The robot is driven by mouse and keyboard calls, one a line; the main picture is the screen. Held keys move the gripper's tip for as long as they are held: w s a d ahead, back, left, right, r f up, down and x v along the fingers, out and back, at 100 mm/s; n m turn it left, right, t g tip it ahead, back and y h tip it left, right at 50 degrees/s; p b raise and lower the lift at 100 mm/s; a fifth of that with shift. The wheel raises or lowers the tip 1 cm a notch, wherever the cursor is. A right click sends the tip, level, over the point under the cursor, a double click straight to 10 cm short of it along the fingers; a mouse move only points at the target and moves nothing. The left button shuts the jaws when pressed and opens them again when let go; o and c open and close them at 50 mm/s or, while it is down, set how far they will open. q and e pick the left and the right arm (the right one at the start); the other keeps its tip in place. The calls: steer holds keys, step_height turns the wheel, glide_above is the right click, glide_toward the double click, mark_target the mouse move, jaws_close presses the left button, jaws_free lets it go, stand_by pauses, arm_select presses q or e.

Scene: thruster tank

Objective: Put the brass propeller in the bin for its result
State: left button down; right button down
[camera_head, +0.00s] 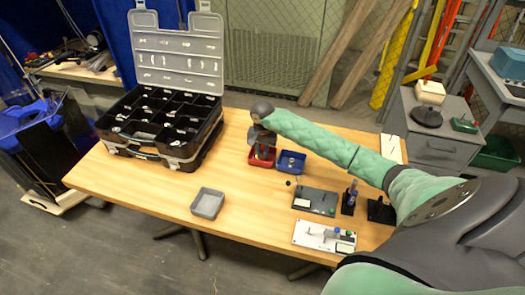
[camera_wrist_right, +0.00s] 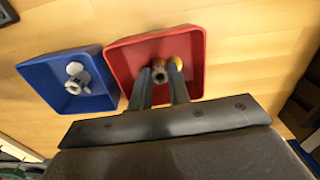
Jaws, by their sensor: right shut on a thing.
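My right gripper (camera_wrist_right: 161,78) points down over the red bin (camera_wrist_right: 115,65) in the right wrist view. Its fingers are shut on a small part with a grey, holed hub between the tips; a brass-coloured piece (camera_wrist_right: 178,63) shows beside the right fingertip, so I take it for the brass propeller. Fingers hide much of it, and I cannot tell whether it touches the bin floor. The blue bin (camera_wrist_right: 40,75) beside it holds a pale grey propeller (camera_wrist_right: 76,76). In the head view the gripper (camera_head: 262,152) covers part of the red bin (camera_head: 254,163), left of the blue bin (camera_head: 291,168). My left gripper is out of view.
An open black organiser case (camera_head: 150,150) stands at the table's left. An empty grey tray (camera_head: 208,204) is near the front. A dark plate (camera_head: 312,201), a white board (camera_head: 312,240) and a small black stand (camera_head: 348,207) are at the right.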

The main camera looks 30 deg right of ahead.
mark_target(262, 160)
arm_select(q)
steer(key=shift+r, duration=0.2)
arm_select(e)
steer(key=c, duration=1.4)
jaws_free()
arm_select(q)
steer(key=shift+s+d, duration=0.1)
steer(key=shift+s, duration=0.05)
arm_select(e)
steer(key=shift+o, duration=0.4)
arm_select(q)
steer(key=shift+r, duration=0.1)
arm_select(e)
steer(key=shift+r, duration=0.45)
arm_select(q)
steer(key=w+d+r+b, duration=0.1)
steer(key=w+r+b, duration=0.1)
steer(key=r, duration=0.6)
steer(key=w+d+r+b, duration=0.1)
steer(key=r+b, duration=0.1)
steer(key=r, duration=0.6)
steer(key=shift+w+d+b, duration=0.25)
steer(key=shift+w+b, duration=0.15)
arm_select(e)
step_height(262, 160, up, 11)
steer(key=shift+s, duration=0.1)
